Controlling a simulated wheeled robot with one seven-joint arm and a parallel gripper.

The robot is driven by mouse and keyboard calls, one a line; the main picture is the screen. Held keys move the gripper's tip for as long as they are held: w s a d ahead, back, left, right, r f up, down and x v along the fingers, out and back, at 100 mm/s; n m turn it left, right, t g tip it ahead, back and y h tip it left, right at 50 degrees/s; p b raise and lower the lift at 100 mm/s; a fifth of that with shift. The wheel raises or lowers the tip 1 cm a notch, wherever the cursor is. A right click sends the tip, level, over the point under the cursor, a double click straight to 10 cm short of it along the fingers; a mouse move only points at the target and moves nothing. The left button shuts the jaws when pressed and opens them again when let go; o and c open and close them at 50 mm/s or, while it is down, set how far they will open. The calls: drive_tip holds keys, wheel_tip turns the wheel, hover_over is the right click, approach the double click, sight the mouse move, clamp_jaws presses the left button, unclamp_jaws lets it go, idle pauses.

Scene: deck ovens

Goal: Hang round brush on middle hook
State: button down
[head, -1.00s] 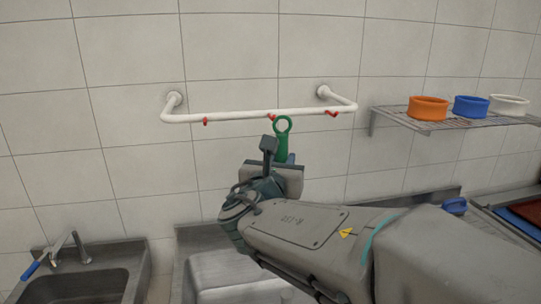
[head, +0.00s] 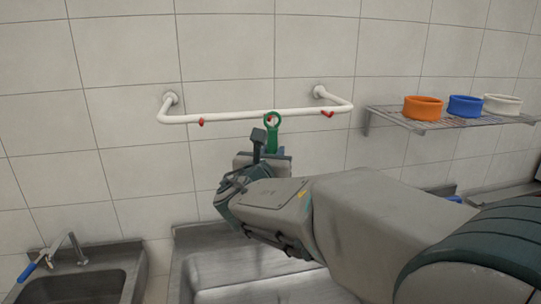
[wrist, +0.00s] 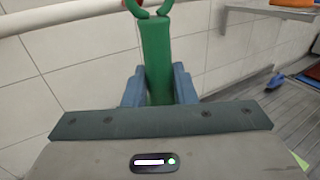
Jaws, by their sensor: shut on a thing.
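The round brush shows as a green handle (head: 272,138) with a ring at its top; its brush head is hidden behind my gripper. My gripper (head: 272,154) is shut on the handle and holds it upright, ring up. In the wrist view, blue fingers (wrist: 159,88) press the green handle (wrist: 157,55) from both sides. The white rail (head: 235,115) carries three red hooks. The ring overlaps the middle hook (head: 269,119) in the head view; I cannot tell whether the hook is through it. The left hook (head: 201,122) and right hook (head: 327,114) are bare.
A wire shelf (head: 440,122) at right holds an orange bowl (head: 423,108), a blue bowl (head: 466,106) and a white bowl (head: 502,105). Sinks stand below, with a blue-handled tap (head: 50,258) at left. The wall below the rail is clear.

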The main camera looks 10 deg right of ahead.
drive_tip(key=shift+w+f, duration=0.1)
drive_tip(key=shift+w, duration=1.5)
drive_tip(key=shift+w+f+b, duration=0.6)
drive_tip(key=shift+w+b, duration=0.05)
drive_tip(key=shift+w, duration=0.05)
drive_tip(key=c, duration=1.1)
unclamp_jaws()
drive_tip(key=shift+s+a, duration=0.1)
